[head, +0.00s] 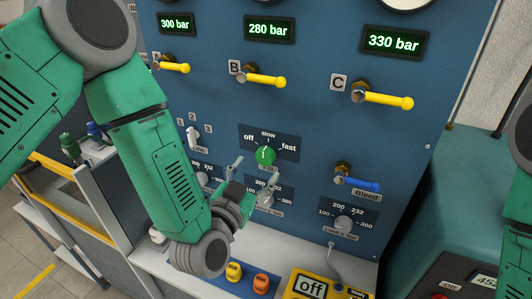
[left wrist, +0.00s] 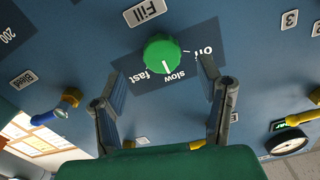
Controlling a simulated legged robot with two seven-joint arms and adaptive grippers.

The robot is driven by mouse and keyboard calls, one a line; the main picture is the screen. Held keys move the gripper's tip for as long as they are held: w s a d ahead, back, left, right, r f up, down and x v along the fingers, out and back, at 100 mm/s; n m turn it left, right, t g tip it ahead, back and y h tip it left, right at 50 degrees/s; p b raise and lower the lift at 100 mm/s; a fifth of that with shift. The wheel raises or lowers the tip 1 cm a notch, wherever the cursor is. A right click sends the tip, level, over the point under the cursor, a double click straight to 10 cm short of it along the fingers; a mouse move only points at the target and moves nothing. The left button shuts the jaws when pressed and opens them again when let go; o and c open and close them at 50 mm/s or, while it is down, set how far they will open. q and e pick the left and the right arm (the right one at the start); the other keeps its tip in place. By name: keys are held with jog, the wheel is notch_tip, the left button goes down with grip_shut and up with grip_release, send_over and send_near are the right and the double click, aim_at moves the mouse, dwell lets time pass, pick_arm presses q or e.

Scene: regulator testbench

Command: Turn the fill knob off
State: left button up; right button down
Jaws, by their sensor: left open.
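The fill knob (head: 265,156) is a round green knob on the blue panel, with off, slow and fast printed around it. In the left wrist view the same knob (left wrist: 161,52) shows its white pointer line toward "slow". My left gripper (head: 254,174) is open in front of the panel, just below the knob in the head view. In the left wrist view the left gripper's fingers (left wrist: 160,75) are spread on both sides of the knob's line, with nothing between them, apart from the knob. My right gripper is not in view.
Yellow valve levers (head: 262,79) stick out above the knob, under the pressure displays. A blue bleed lever (head: 360,184) is at the right. Grey regulator knobs (head: 344,224) sit below. A yellow "off" device (head: 313,287) and orange parts (head: 262,283) stand on the white shelf.

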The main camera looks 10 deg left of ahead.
aim_at(264, 159)
pick_arm(q)
jog(key=shift+w+d+p, duration=0.2)
jog(key=shift+w, duration=1.15)
jog(key=shift+w+d+p, duration=0.2)
jog(key=shift+w, duration=1.1)
jog(key=c, duration=1.1)
